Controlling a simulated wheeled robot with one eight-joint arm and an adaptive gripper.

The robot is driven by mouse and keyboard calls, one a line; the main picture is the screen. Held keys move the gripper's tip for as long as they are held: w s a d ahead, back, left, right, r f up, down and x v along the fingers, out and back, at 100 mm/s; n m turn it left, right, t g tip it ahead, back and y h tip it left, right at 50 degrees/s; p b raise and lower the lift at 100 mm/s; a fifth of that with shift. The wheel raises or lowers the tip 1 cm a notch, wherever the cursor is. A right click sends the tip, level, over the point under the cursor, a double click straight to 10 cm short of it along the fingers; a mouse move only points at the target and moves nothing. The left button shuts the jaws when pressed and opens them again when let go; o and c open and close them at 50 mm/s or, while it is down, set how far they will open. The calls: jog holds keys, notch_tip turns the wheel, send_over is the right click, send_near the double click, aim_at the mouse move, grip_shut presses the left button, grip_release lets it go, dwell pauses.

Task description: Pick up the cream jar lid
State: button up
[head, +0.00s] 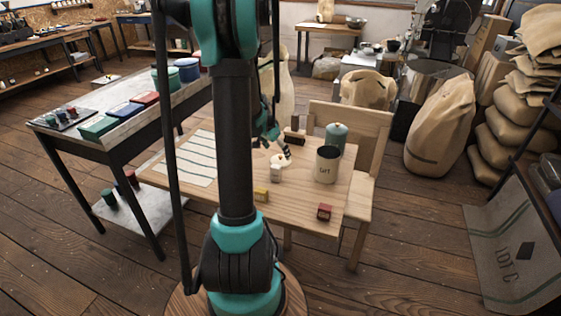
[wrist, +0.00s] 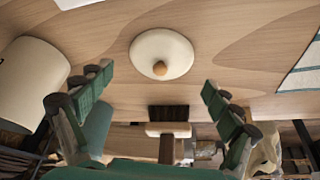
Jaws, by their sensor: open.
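The cream lid (wrist: 161,50) is a round, shallow disc with a small wooden knob (wrist: 160,68). In the wrist view it lies on the wooden table beyond my fingertips, roughly centred between them. My gripper (wrist: 158,82) is open and empty, one green-padded finger on each side. In the head view my gripper (head: 285,150) is over the table, close to the lid, and partly hidden by my arm.

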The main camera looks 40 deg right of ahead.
aim_at(280, 156)
jog(key=shift+x, duration=1.85)
jog(key=c, duration=1.4)
jog(key=shift+c, duration=0.2)
